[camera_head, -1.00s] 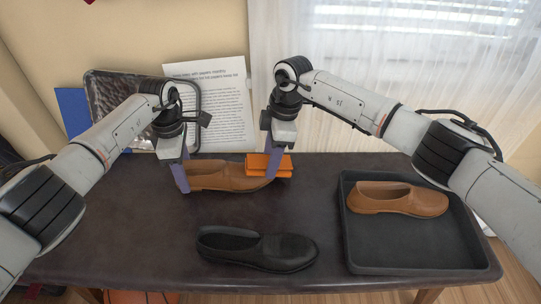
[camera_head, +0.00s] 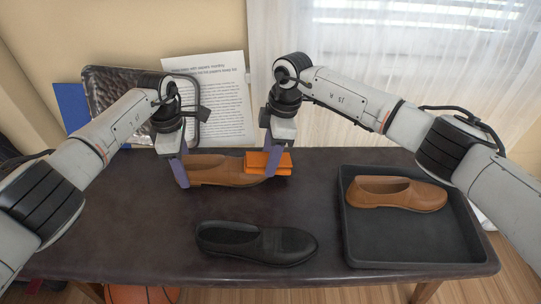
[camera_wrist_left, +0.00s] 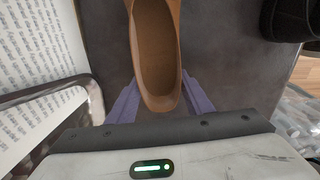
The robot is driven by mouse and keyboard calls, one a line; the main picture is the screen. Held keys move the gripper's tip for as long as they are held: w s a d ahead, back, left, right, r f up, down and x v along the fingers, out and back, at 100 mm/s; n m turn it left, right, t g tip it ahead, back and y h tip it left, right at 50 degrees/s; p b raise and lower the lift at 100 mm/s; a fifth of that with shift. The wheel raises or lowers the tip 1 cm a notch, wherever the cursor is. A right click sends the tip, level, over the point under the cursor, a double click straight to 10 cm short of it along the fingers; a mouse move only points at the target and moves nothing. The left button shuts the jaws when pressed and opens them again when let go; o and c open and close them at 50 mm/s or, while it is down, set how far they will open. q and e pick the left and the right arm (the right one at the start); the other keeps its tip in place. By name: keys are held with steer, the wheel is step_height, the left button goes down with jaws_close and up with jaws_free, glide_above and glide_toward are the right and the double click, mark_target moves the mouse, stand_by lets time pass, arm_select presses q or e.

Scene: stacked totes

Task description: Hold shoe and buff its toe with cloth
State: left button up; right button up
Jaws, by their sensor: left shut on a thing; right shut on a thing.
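A brown shoe (camera_head: 222,173) stands at the back of the dark table, its heel to the left and toe to the right. My left gripper (camera_head: 182,183) is shut on the shoe's heel; in the left wrist view its two purple fingers sit on either side of the heel of the shoe (camera_wrist_left: 155,62). An orange cloth (camera_head: 268,163) lies folded at the toe of this shoe. My right gripper (camera_head: 270,172) is shut on the cloth, against the toe. The toe is partly hidden by the cloth and the right gripper.
A black shoe (camera_head: 256,242) lies at the table's front middle. A dark tray (camera_head: 412,254) at the right holds another brown shoe (camera_head: 396,194). A printed sheet (camera_head: 222,118) and a dark metallic tray (camera_head: 100,88) lean upright behind the table. The table between the shoes is clear.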

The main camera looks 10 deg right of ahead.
steer(key=shift+w+d, duration=0.1)
steer(key=shift+w, duration=0.4)
steer(key=shift+w, duration=0.15)
steer(key=shift+w, duration=0.6)
steer(key=shift+d, duration=0.1)
steer(key=shift+s, duration=0.15)
steer(key=shift+s, duration=0.6)
steer(key=shift+s, duration=0.1)
steer(key=shift+s+a, duration=0.2)
steer(key=shift+s, duration=0.4)
